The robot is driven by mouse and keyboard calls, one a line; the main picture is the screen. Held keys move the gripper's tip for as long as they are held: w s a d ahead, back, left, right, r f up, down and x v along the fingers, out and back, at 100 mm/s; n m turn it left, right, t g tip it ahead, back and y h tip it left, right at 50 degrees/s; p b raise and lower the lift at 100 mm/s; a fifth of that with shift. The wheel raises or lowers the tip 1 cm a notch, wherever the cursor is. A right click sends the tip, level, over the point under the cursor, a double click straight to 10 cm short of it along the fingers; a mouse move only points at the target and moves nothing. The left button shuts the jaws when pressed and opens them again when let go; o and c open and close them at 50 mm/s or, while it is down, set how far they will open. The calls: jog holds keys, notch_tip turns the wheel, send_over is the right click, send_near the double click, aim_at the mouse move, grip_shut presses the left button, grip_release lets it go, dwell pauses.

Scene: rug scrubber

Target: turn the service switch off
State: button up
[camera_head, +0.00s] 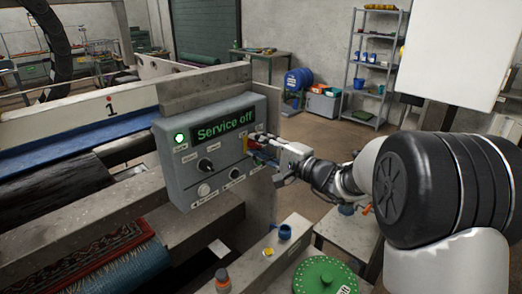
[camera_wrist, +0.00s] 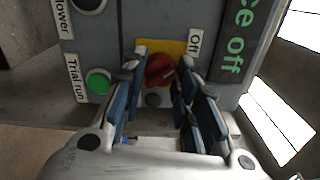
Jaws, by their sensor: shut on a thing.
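The grey control box (camera_head: 180,168) stands on the machine frame, and its dark display (camera_head: 225,127) reads "Service off" in green. The service switch is a red knob (camera_wrist: 160,70) on a yellow plate (camera_wrist: 172,47) beside a label "Off" (camera_wrist: 194,42). My gripper (camera_wrist: 163,66) is shut on the red knob, with one finger on each side of it. In the head view my gripper (camera_head: 262,150) is at the right side of the box and hides most of the knob. A strip of the yellow plate (camera_head: 245,141) shows there.
A green button (camera_wrist: 98,82) labelled "Trial run" sits close to my left finger in the wrist view. A lit green lamp (camera_head: 180,138) and a black knob (camera_head: 205,164) are on the box face. A green round lid (camera_head: 322,275) stands below my arm. Open floor lies behind.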

jog(key=o, duration=1.1)
jog(key=v, duration=1.2)
